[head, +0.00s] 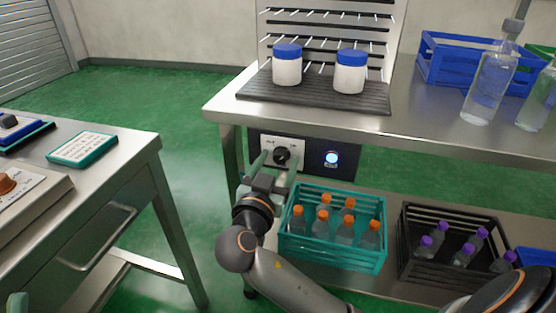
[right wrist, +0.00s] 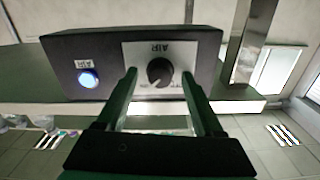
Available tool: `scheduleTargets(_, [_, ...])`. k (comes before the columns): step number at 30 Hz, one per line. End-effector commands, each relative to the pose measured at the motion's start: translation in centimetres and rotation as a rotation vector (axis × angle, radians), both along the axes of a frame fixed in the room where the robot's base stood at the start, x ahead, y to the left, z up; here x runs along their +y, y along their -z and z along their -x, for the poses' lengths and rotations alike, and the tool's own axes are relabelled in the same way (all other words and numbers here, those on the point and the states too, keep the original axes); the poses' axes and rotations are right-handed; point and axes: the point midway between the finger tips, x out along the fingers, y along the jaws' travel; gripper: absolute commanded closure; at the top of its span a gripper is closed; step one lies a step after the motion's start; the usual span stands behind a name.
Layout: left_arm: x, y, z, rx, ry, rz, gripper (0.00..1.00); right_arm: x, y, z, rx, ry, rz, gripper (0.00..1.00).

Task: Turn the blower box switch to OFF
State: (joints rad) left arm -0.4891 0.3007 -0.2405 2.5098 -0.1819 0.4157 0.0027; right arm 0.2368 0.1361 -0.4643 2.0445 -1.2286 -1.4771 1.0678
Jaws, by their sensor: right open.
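The blower box (head: 312,150) is a dark box under the upper shelf of the steel bench. Its pale switch plate carries a round black knob switch (head: 282,155), with labels too small to read surely. My right gripper (head: 279,162) is open, its green fingers pointing at the plate. In the right wrist view the box (right wrist: 110,45) appears upside down and the knob (right wrist: 160,72) lies between the two fingertips (right wrist: 160,75). I cannot tell whether they touch it or where it points. A green tip at the lower left edge may be my left gripper (head: 17,303).
A round light (head: 331,158) on the box glows bluish white. A teal crate (head: 332,255) of orange-capped bottles stands just below and right of my right gripper. A black crate (head: 410,245) is beside it. The upper shelf (head: 225,104) overhangs the box.

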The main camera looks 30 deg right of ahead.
Motion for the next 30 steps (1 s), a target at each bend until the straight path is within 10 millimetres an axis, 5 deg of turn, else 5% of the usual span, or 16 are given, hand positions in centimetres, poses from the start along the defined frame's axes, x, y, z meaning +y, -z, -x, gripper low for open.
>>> scheduleTargets(6, [-0.02, 0.07, 0.02, 0.0, 0.001, -0.003, 0.5, -0.01, 0.0, 0.01, 0.0, 0.0, 0.0, 0.33])
scheduleTargets(24, [-0.04, 0.11, 0.0, 0.002, 0.002, -0.005, 0.5, -0.03, -0.01, 0.0, 0.0, 0.001, 0.0, 1.0])
scheduleTargets(30, [-0.04, 0.1, 0.01, 0.003, 0.002, -0.005, 0.5, -0.04, -0.02, 0.0, 0.0, 0.001, 0.0, 1.0])
